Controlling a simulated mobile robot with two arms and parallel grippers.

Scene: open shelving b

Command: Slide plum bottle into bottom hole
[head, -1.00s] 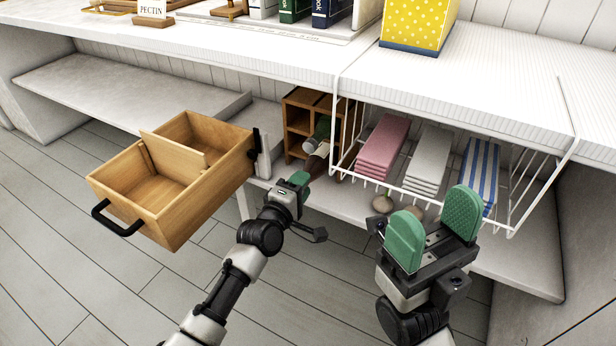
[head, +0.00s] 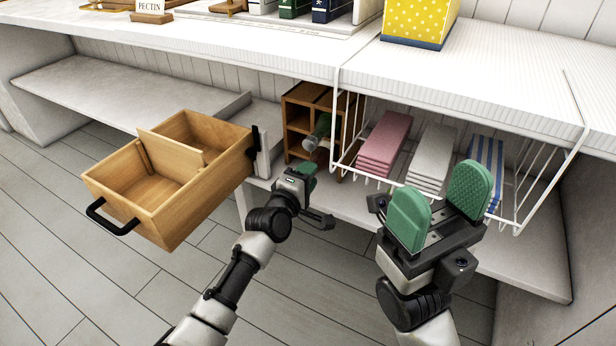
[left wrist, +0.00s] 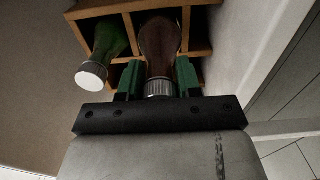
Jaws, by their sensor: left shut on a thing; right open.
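The plum bottle (left wrist: 160,45) is a dark reddish bottle with a ridged grey cap, in the left wrist view. My left gripper (left wrist: 158,82) is shut on its cap end, which points toward the camera; it also shows in the head view (head: 306,178). The bottle's far end lies in line with an opening of the wooden rack (left wrist: 115,8); how deep it sits I cannot tell. The rack also shows in the head view (head: 297,98), where the plum bottle is hidden. My right gripper (head: 440,208) is open and empty before the wire basket.
A green bottle (left wrist: 110,42) with a white cap sticks out of a neighbouring rack opening. The wire basket (head: 516,232) with folded pink, white and striped cloths hangs right of the rack. An open wooden drawer (head: 165,215) juts out at left.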

